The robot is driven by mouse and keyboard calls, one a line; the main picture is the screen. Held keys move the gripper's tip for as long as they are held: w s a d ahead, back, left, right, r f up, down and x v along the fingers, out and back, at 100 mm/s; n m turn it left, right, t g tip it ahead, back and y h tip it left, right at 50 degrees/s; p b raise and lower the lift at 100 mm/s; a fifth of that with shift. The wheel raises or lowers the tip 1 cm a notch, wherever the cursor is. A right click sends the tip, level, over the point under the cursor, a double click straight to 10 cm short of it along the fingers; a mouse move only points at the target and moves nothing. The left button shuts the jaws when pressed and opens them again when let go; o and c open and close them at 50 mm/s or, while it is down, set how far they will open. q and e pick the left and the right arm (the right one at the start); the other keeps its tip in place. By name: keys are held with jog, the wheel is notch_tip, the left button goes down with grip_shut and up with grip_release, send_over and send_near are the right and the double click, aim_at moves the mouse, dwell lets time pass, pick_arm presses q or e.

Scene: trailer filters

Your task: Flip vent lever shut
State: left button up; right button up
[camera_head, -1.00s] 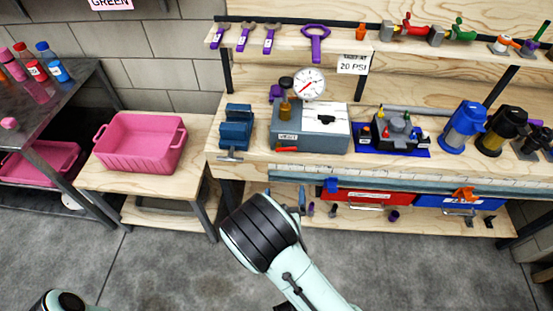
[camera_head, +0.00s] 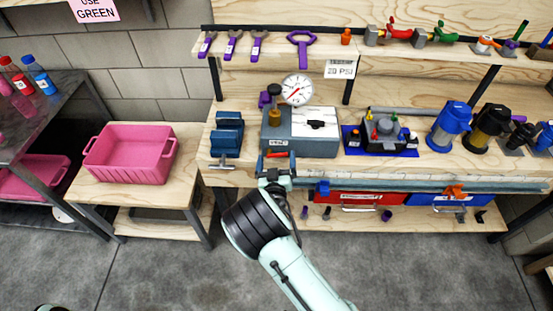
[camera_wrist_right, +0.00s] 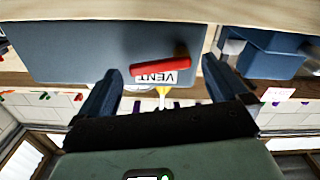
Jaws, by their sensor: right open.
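The red vent lever (camera_head: 278,154) is on the front of a grey-blue box (camera_head: 272,128) on the workbench, by a white VENT label (camera_head: 279,142). In the right wrist view the lever (camera_wrist_right: 160,65) lies roughly level across part of the upside-down VENT label (camera_wrist_right: 157,78). My right gripper (camera_head: 276,172) is just in front of and below the lever. Its fingers are open, one on each side of the lever with room between, and nothing is held. My left gripper is out of view.
A blue vise (camera_head: 227,135) stands close left of the box, and a black device on a blue mat (camera_head: 352,141) stands to its right. A dial gauge (camera_head: 297,89) rises behind the box. The bench's front edge is below my right gripper.

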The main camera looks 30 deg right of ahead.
jog(key=shift+w+d, duration=0.1)
jog(key=shift+w, duration=0.05)
jog(key=c, duration=1.1)
jog(key=shift+o, duration=0.2)
jog(key=shift+d+f+m+b, duration=0.1)
jog(key=shift+f+m+b, duration=0.3)
jog(key=shift+m+b, duration=0.9)
jog(key=shift+b, duration=0.6)
jog(key=o, duration=1.1)
jog(key=shift+c, duration=0.2)
